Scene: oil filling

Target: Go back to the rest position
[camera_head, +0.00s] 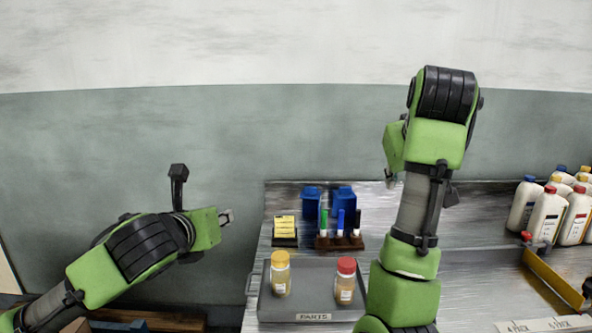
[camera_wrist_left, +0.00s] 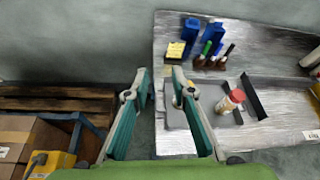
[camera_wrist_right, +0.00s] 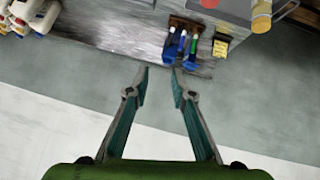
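My left gripper (camera_head: 226,217) is in the air left of the bench in the head view. In the left wrist view its fingers (camera_wrist_left: 158,76) stand apart with nothing held between them. My right arm reaches up over the bench. Its gripper (camera_head: 391,179) is mostly hidden behind its own green wrist part in the head view. In the right wrist view its fingers (camera_wrist_right: 159,71) are apart and empty. A yellow-capped bottle (camera_head: 280,275) and a red-capped bottle (camera_head: 345,282) stand upright on the grey tray (camera_head: 312,304) labelled PARTS.
Behind the tray are a marker rack (camera_head: 340,243), a yellow note pad (camera_head: 285,227) and blue bins (camera_head: 344,196). Several white jugs (camera_head: 548,215) stand at the right near a yellow-edged divider (camera_head: 553,282). A cardboard box (camera_wrist_left: 22,137) is at the left.

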